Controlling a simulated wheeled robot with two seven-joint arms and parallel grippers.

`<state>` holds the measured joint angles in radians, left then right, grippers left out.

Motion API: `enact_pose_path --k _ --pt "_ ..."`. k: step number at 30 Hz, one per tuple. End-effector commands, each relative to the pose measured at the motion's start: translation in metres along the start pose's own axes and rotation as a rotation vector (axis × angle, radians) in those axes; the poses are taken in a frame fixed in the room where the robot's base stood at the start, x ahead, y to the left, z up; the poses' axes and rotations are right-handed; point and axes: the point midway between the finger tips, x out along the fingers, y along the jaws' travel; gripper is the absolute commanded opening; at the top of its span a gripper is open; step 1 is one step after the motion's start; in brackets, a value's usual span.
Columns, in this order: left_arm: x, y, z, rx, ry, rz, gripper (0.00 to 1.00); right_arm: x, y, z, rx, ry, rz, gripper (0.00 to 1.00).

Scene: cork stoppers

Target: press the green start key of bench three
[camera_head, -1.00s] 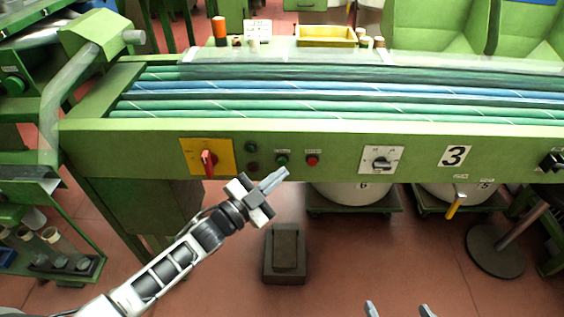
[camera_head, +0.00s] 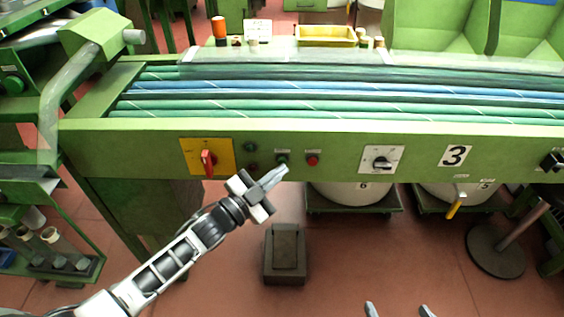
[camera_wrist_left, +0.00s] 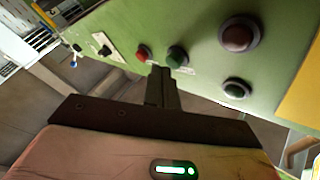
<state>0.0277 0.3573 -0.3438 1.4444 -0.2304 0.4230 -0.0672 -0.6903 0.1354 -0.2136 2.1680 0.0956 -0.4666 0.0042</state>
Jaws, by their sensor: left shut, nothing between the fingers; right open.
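The green start key (camera_head: 282,159) sits on the front panel of the green bench marked 3 (camera_head: 457,156), just left of a red button (camera_head: 312,160). My left gripper (camera_head: 284,170) is shut and empty, its tips just below the green key in the head view. The left wrist view shows the green key (camera_wrist_left: 177,56) just beyond and slightly right of the shut fingertips (camera_wrist_left: 162,70), with the red button to the left. I cannot tell whether the tips touch the panel. My right gripper (camera_head: 398,309) is open at the bottom edge, its tips only partly in view.
A red rotary switch on a yellow plate (camera_head: 207,157) and two dark round buttons (camera_head: 251,147) are left of the green key. A selector knob (camera_head: 381,159) is to the right. A dark pedal block (camera_head: 286,254) stands on the red floor below.

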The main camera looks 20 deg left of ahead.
Motion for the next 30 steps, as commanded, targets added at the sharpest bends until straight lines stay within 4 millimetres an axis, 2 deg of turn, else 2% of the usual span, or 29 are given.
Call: enact_pose_path --k 30 --pt "0.0059 -0.0043 0.0051 0.0 -0.002 0.001 0.0 0.002 0.0007 0.0021 -0.001 0.002 0.0 0.87"
